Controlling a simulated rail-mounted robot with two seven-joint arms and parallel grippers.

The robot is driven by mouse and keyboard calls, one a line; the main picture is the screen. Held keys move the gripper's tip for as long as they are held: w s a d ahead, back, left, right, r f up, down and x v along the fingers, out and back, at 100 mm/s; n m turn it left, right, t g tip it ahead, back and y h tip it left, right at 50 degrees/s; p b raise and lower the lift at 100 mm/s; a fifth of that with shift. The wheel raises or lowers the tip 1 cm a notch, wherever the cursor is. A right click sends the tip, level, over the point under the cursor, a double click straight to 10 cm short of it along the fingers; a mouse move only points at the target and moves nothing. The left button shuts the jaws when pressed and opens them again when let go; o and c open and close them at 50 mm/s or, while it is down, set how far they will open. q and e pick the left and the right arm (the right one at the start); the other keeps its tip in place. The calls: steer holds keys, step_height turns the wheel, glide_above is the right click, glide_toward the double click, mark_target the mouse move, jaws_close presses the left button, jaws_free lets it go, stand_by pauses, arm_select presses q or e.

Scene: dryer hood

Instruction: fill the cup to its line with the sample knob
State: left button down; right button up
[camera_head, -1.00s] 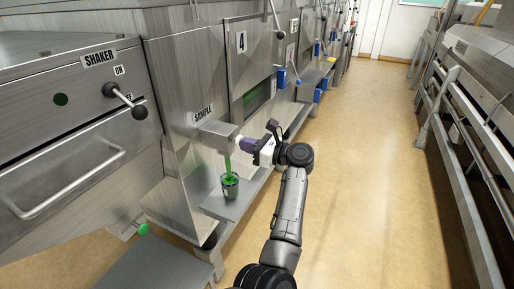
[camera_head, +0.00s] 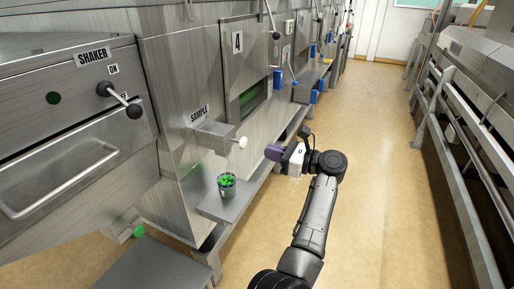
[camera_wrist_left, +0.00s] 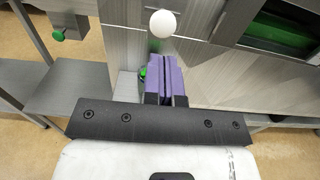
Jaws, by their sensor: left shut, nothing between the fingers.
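The cup (camera_head: 227,185) stands upright on the small shelf (camera_head: 216,208) under the sample spout (camera_head: 214,136) and holds green material up near its top. No green stream falls from the spout. I cannot make out the cup's line. The white sample knob (camera_head: 242,142) is on the spout's right end. My left gripper (camera_head: 271,152) has purple fingers, shut and empty, to the right of the knob and apart from it. In the left wrist view the knob (camera_wrist_left: 163,23) is beyond the fingertips (camera_wrist_left: 163,62), and the cup (camera_wrist_left: 143,73) is partly hidden behind them. My right gripper is out of view.
The shaker panel (camera_head: 70,100) with its black-knobbed lever (camera_head: 120,98) is at the left. A window with green material (camera_head: 250,95) is behind the spout. A metal rail (camera_head: 460,150) runs along the right. The aisle floor (camera_head: 385,170) between is clear.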

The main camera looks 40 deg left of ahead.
arm_select(q)
steer(key=shift+v, duration=2.5)
